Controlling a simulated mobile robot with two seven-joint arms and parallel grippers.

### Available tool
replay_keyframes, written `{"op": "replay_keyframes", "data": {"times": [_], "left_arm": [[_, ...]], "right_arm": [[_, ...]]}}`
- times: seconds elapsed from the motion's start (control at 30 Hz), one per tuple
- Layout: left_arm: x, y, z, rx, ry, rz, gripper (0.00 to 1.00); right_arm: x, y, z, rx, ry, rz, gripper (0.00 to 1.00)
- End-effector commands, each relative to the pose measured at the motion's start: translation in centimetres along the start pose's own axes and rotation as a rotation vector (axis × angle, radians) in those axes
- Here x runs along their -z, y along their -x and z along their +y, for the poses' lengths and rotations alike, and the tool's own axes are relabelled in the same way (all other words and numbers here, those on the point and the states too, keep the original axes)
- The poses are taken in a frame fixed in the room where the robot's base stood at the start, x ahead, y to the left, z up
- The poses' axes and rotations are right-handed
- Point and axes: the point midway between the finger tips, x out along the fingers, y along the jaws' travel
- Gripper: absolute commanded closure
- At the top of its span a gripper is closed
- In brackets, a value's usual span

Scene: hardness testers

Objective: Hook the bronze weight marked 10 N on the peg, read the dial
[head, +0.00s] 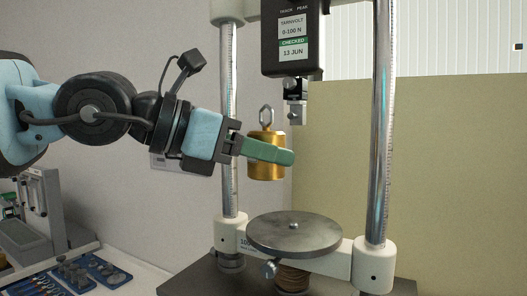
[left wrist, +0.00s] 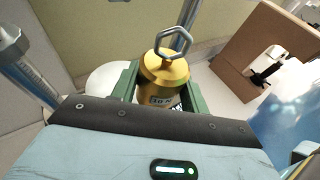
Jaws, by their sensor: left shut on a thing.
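The bronze weight (head: 266,171) is a gold cylinder with a grey steel loop on top. My left gripper (head: 268,151) is shut on it with green fingers and holds it upright in the air. My right gripper is not in view.
Two steel columns (head: 383,130) flank the gauge. A round metal plate (head: 294,232) on a screw is below the weight. A blue tray (head: 72,275) with several small parts and a grey device (head: 35,222) stand at the lower left.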

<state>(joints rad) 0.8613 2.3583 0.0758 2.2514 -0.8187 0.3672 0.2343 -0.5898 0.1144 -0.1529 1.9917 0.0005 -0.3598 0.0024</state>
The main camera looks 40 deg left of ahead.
Motion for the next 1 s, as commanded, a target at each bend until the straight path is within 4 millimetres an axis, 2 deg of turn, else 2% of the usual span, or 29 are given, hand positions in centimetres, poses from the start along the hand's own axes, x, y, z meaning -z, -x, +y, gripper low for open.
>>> {"op": "replay_keyframes", "data": {"times": [0.43,1.0], "left_arm": [[-0.4,0.0,0.1,0.0,-0.003,-0.01,1.0],[-0.9,-1.4,1.3,0.0,-0.002,-0.011,1.0]], "right_arm": [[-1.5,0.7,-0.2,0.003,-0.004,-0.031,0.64],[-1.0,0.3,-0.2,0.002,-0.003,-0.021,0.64]]}}
